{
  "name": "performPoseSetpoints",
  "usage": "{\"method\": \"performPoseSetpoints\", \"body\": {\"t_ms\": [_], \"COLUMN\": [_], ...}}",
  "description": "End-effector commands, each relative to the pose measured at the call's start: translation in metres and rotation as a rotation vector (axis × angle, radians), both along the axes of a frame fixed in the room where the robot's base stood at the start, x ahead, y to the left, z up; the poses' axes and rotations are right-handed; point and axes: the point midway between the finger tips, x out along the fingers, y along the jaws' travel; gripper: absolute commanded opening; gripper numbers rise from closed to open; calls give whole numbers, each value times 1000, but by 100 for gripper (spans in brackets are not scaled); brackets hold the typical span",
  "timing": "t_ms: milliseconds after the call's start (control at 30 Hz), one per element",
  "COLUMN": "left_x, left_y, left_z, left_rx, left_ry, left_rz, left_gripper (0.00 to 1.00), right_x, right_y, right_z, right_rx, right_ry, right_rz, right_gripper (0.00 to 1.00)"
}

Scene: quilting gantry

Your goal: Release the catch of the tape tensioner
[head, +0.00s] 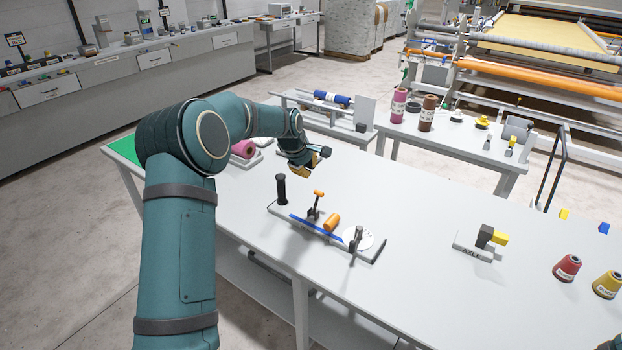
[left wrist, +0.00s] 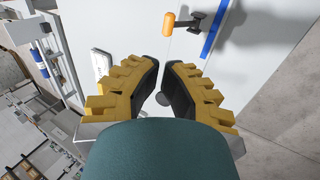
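The tape tensioner (head: 296,235) lies on the white table, with a long grey base, a blue tape strip (head: 315,229) and a white disc. A small lever with an orange handle (head: 319,193) stands on a black stem; it also shows at the top of the left wrist view (left wrist: 182,23). An orange cylinder (head: 332,221) sits beside the tape. I cannot tell which part is the catch. My left gripper (head: 312,165) is above the table, behind the tensioner's black post (head: 281,188), apart from the lever. Its yellow fingers (left wrist: 163,64) are open with a narrow gap at the tips.
A black and yellow piece on the axle block (head: 473,246) stands to the right, with red and yellow cones (head: 567,267) beyond. A pink roll (head: 243,149) lies near my left arm. The table between tensioner and axle block is clear.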

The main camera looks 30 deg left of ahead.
Motion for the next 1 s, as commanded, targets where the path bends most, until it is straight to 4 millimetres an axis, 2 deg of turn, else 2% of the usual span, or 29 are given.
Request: {"method": "performPoseSetpoints", "body": {"t_ms": [100,233,1000], "left_x": [-5,-8,-9], "left_y": [0,0,0], "left_z": [16,25,27], "left_rx": [0,0,0], "left_ry": [-1,0,0], "left_rz": [-1,-1,-1], "left_gripper": [0,0,0], "right_x": [0,0,0], "right_y": [0,0,0], "right_z": [1,1,1], "right_rx": [0,0,0], "right_ry": [0,0,-1], "right_rz": [0,-1,-1], "right_gripper": [47,47,47]}}
